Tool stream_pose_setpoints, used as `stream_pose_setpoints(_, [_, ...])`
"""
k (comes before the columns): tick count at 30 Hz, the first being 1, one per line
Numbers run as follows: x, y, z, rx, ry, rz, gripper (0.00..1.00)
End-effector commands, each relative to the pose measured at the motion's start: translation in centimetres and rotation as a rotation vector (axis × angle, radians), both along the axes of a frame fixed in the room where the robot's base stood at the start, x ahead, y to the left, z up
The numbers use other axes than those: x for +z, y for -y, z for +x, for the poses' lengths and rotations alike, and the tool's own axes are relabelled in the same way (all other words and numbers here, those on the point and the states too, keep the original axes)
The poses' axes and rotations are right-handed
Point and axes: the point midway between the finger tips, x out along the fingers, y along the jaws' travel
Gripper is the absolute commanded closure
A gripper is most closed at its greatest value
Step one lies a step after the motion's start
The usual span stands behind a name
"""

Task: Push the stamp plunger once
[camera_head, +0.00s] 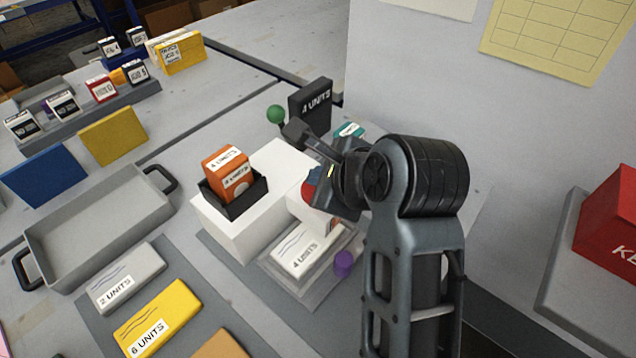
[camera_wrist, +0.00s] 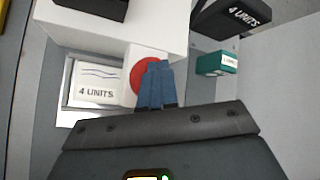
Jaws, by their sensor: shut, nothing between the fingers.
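The red round plunger (camera_head: 308,189) is on the front part of the white stamp machine (camera_head: 268,169), above a white card marked 4 UNITS (camera_head: 301,255). In the wrist view the red plunger (camera_wrist: 140,76) shows as a disc, partly hidden by my fingers. My gripper (camera_head: 315,177) is shut and empty, its blue fingertips at the plunger. In the wrist view the fingertips (camera_wrist: 158,64) overlap the plunger's right side. I cannot tell whether they touch it.
An orange block (camera_head: 226,170) sits in a black holder on the machine. A black 4 UNITS sign (camera_head: 312,104), a green ball knob (camera_head: 276,114) and a teal box (camera_wrist: 217,63) are behind. A purple knob (camera_head: 344,263) is at the front. A grey tray (camera_head: 62,218) lies left.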

Motion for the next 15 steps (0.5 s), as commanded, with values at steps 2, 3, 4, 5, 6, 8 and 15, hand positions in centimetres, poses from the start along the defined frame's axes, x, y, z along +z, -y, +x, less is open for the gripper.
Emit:
stream_pose_setpoints(2, [-0.18,0.03,0.00,-0.001,0.000,-0.001,1.00])
stream_pose_setpoints(3, [-0.22,0.03,0.00,-0.001,0.000,-0.001,1.00])
stream_pose_setpoints(4, [-0.26,0.03,0.00,-0.001,0.000,-0.001,1.00])
stream_pose_setpoints(5, [-0.28,0.03,0.01,-0.001,0.000,-0.001,1.00])
stream_pose_setpoints(6, [-0.33,0.03,0.01,-0.001,0.000,-0.001,1.00])
stream_pose_setpoints(8, [-0.39,0.03,0.00,-0.001,0.000,-0.001,1.00])
stream_pose_setpoints(15, [-0.65,0.03,0.00,0.000,-0.001,-0.001,1.00])
